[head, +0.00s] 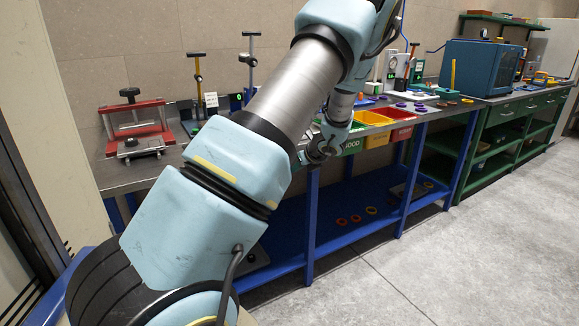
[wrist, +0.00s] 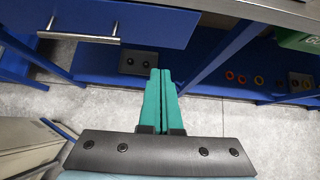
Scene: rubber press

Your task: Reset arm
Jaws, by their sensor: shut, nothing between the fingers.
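My gripper shows in the wrist view (wrist: 162,75), its two green fingers lying together, shut and empty. It points down at the blue lower shelf and grey floor and touches nothing I can see. In the head view my light-blue and grey arm rises across the middle and bends back down in front of the bench. The wrist end is near the bench's front edge, left of the bins; the fingers cannot be made out there.
A blue-legged metal-topped bench (head: 450,112) carries a red-framed press (head: 135,128), upright tools and green, yellow (head: 375,117) and red bins (head: 397,114). A blue oven-like box (head: 480,67) stands on a green bench farther right. Rings lie on the lower shelf (wrist: 195,77). The floor (head: 480,260) in front is clear.

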